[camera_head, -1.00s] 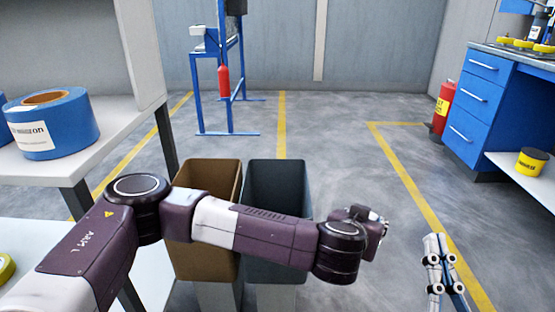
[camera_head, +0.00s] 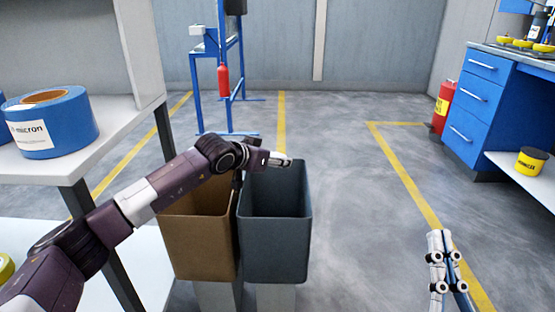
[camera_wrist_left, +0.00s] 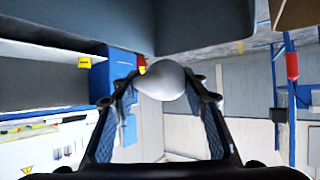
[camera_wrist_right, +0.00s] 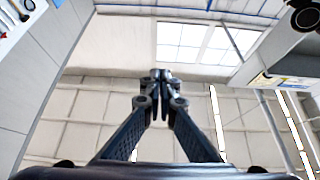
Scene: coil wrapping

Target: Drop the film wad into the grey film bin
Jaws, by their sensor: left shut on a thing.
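The film wad (camera_wrist_left: 162,80) is a smooth, pale grey lump between my left fingertips in the left wrist view. My left gripper (camera_head: 279,160) is shut on it, pointing right across the far rim of the grey film bin (camera_head: 275,245) in the head view. The bin is open-topped and dark grey; its wall also shows at the top of the left wrist view (camera_wrist_left: 205,25). The exact height of the wad over the rim is hard to tell. My right gripper (camera_head: 438,240) is low at the right, its fingertips together and empty in the right wrist view (camera_wrist_right: 158,78).
A brown bin (camera_head: 195,245) stands directly left of the grey one, under my left forearm. A shelf table (camera_head: 120,140) with a blue film roll (camera_head: 75,125) is at the left. A blue drawer bench (camera_head: 480,110) is at the right. The floor between is clear.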

